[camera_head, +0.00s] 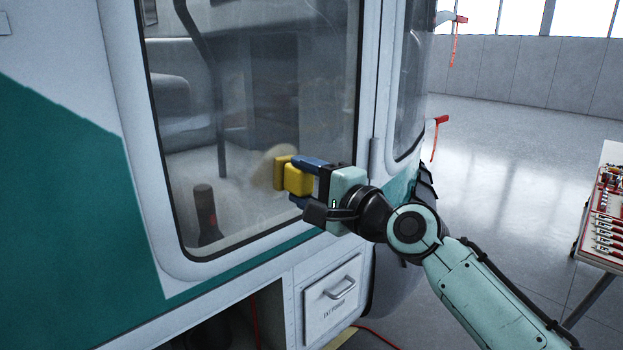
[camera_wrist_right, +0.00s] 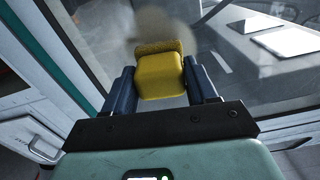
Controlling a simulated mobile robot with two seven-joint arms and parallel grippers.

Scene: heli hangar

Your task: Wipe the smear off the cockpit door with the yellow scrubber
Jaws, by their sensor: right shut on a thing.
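The cockpit door (camera_head: 185,262) is white and teal with a large window (camera_head: 230,85). A hazy brownish smear (camera_head: 265,168) shows on the glass, partly behind the yellow scrubber (camera_head: 296,179). The smear also shows in the right wrist view (camera_wrist_right: 165,28), just past the scrubber. My right gripper (camera_head: 306,180) is shut on the scrubber, with a blue finger on each side of it. The scrubber (camera_wrist_right: 161,80) points at the glass beside the smear; I cannot tell whether it touches. My left gripper is not in view.
A table with red and white tools (camera_head: 608,215) stands at the right. Red-tagged parts (camera_head: 440,121) stick out from the helicopter's far side. The grey floor (camera_head: 500,180) between is clear.

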